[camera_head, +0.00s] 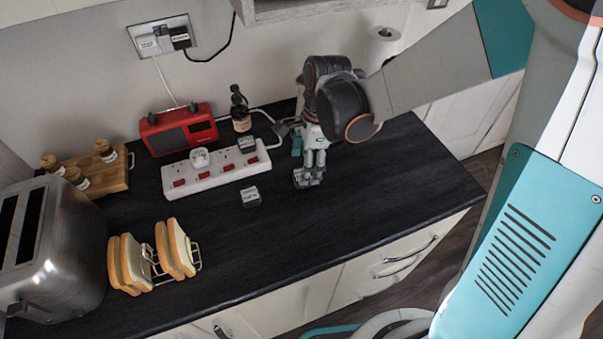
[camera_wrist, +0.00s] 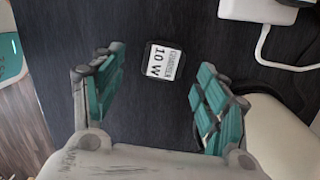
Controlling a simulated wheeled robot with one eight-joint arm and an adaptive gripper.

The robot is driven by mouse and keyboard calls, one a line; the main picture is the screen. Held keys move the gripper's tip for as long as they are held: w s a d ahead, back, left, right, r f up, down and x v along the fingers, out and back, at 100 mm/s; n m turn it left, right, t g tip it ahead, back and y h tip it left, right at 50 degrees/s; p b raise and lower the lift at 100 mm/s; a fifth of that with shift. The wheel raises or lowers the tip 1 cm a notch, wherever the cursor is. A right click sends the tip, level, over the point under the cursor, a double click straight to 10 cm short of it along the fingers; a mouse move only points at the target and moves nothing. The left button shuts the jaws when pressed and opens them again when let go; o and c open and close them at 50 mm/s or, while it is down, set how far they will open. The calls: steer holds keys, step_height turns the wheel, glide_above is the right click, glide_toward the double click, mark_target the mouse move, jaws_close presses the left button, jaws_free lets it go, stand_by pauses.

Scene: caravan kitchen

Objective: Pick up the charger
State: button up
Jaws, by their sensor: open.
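A small dark charger (camera_wrist: 164,62) with a white label reading "CHARGER 10 W" lies on the black worktop. In the wrist view it sits between and just beyond the fingertips of my gripper (camera_wrist: 158,90). My gripper is open, with a teal-padded finger on each side and nothing held. In the head view my gripper (camera_head: 310,172) points down at the worktop right of the power strip. The charger (camera_head: 301,180) there is partly hidden by the fingers. Another small dark block with a light label (camera_head: 250,196) lies in front of the strip.
A white power strip (camera_head: 205,184) with red switches lies left of my gripper, with plugs in it and a cable running right. A red radio (camera_head: 178,130) and a brown bottle (camera_head: 240,112) stand behind. Toast racks (camera_head: 150,262) and a toaster (camera_head: 50,250) are left. The front right worktop is clear.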

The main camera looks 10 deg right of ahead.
steer(key=f, duration=0.2)
steer(key=f+b, duration=0.1)
steer(key=a+f+b, duration=0.1)
steer(key=f, duration=0.1)
steer(key=shift+w+f, duration=0.25)
steer(key=shift+f, duration=0.05)
steer(key=shift+d, duration=0.1)
steer(key=c, duration=1.2)
